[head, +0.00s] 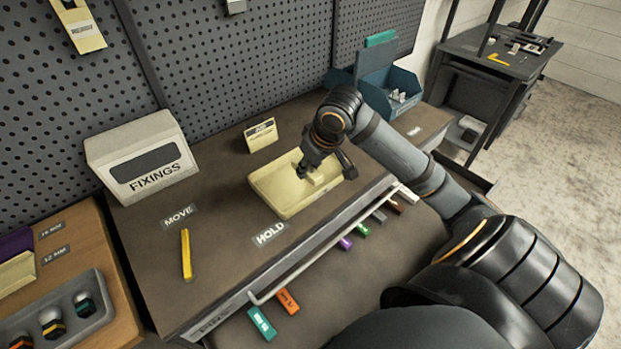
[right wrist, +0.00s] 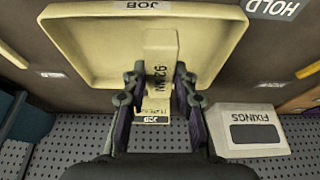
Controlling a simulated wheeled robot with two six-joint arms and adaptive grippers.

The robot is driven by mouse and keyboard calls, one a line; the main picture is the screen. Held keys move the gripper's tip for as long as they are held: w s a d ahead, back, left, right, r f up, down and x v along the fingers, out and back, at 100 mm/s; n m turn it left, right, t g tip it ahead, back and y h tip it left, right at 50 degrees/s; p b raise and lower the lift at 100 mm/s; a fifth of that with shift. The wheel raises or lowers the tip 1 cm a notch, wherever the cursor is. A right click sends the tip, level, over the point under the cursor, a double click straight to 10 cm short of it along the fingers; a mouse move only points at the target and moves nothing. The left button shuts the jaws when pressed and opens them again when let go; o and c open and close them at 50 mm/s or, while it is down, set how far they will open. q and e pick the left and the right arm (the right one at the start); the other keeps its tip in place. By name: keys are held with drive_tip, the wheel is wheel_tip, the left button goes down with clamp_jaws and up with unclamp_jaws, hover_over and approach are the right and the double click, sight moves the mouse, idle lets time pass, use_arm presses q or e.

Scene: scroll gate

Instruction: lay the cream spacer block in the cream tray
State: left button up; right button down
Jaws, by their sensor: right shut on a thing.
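The cream tray (head: 272,196) lies on the dark bench top above the HOLD label, and its rim shows in the right wrist view (right wrist: 70,45). The cream spacer block (head: 317,180) is at the tray's right part; it also shows in the right wrist view (right wrist: 161,48) with dark lettering on it. My right gripper (head: 309,172) points down over the tray. Its fingers (right wrist: 158,88) are shut on the block's sides. Whether the block touches the tray floor I cannot tell. My left gripper is not in view.
A FIXINGS box (head: 150,165) stands at the back left, and a small cream card (head: 261,135) stands behind the tray. A yellow bar (head: 186,254) lies below the MOVE label. A blue bin (head: 392,92) is at the back right. Coloured tags hang along the front edge.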

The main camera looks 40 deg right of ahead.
sight(310, 176)
drive_tip(key=shift+w+d+f, duration=0.45)
drive_tip(key=shift+f, duration=0.25)
drive_tip(key=shift+w+d+f, duration=0.4)
drive_tip(key=shift+f, duration=0.3)
drive_tip(key=shift+w+d+f, duration=0.1)
drive_tip(key=shift+f, duration=0.85)
drive_tip(key=shift+w+d+f, duration=0.1)
drive_tip(key=shift+f, duration=0.85)
drive_tip(key=shift+f, duration=0.15)
drive_tip(key=c, duration=1.1)
unclamp_jaws()
drive_tip(key=shift+o, duration=0.2)
drive_tip(key=p+v, duration=1)
drive_tip(key=v, duration=0.2)
